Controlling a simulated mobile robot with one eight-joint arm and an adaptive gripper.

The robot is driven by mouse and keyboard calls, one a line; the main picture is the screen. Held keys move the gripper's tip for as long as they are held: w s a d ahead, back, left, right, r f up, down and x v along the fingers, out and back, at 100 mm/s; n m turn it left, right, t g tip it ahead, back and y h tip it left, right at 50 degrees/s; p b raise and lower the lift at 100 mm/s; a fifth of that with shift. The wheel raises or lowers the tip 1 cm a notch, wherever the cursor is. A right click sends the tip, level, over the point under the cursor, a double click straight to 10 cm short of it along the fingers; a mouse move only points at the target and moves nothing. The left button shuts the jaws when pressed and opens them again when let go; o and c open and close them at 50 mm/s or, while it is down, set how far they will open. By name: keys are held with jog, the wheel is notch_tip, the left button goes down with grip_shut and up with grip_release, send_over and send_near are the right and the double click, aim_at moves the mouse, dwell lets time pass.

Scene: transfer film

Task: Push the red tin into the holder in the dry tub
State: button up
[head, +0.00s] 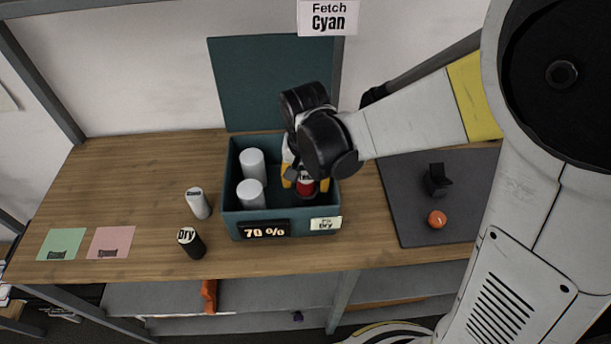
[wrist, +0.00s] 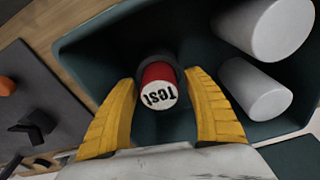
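The red tin (head: 306,186) stands in the dark teal tub (head: 230,207), toward its right side; the tub carries a "Dry" label (head: 326,224). In the wrist view, the red tin (wrist: 158,75) shows a white end reading "Test". A dark round rim (wrist: 178,66), which looks like the holder, shows around its far side; how deep the tin sits is unclear. My gripper (wrist: 160,77) reaches into the tub with its yellow fingers apart, one on each side of the tin. It looks open, with a gap at least on the right. My gripper (head: 305,182) partly hides the tin in the head view.
Two white cylinders (head: 252,163) (head: 251,193) stand in the tub's left half. A white canister (head: 197,203) and a black "Dry" canister (head: 191,242) stand left of the tub. A dark mat (head: 407,190) with a black stand (head: 438,180) and orange piece (head: 437,219) lies right.

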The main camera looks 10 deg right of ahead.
jog(key=r, duration=0.4)
jog(key=s+r, duration=0.1)
jog(key=r, duration=0.7)
jog(key=shift+s+a, duration=0.15)
jog(key=shift+s, duration=0.1)
jog(key=s+d+b, duration=0.1)
jog(key=d, duration=0.1)
jog(key=s+d+t, duration=0.1)
jog(key=d, duration=0.1)
jog(key=s+d+n+t+b, duration=0.1)
jog(key=s+d, duration=0.1)
jog(key=shift+d+f+y+b, duration=0.2)
jog(key=shift+d+y+b, duration=0.1)
jog(key=shift+d+b, duration=0.05)
jog(key=s+d+f+n+t+b, duration=0.1)
jog(key=s+d+f+t+b, duration=0.1)
jog(key=s+d, duration=0.3)
jog(key=shift+s+d+f+n+t+b, duration=0.35)
jog(key=shift+d+f+t, duration=0.25)
jog(key=shift+d+t, duration=0.35)
